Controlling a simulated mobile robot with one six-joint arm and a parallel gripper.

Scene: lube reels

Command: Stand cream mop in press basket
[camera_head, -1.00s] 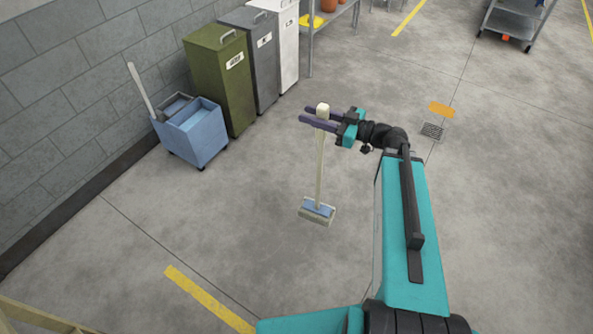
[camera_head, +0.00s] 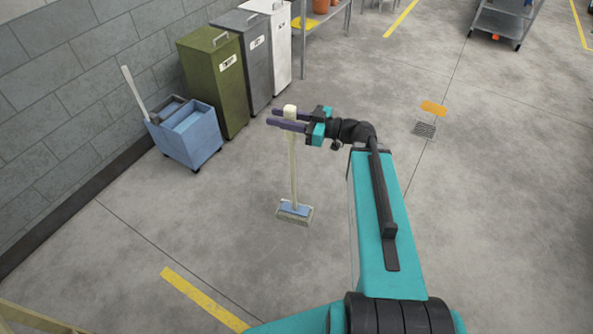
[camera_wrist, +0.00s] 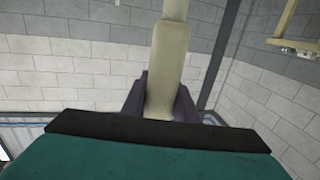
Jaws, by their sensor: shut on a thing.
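The cream mop (camera_head: 293,170) hangs nearly upright in the head view, with its blue and grey head (camera_head: 295,211) low over the floor; I cannot tell if it touches. My gripper (camera_head: 283,119) is shut on the top of the mop's handle. In the wrist view the cream handle (camera_wrist: 165,70) rises between my two dark fingers (camera_wrist: 160,100). The blue press bucket (camera_head: 189,138) stands by the wall to the left of the mop, with a grey press basket (camera_head: 168,108) at its back and a pale lever sticking up. The basket's inside is mostly hidden.
An olive bin (camera_head: 215,85), a grey bin (camera_head: 247,60) and a white bin (camera_head: 275,40) stand along the wall behind the bucket. A shelf (camera_head: 325,20) is beyond them. The floor between mop and bucket is clear.

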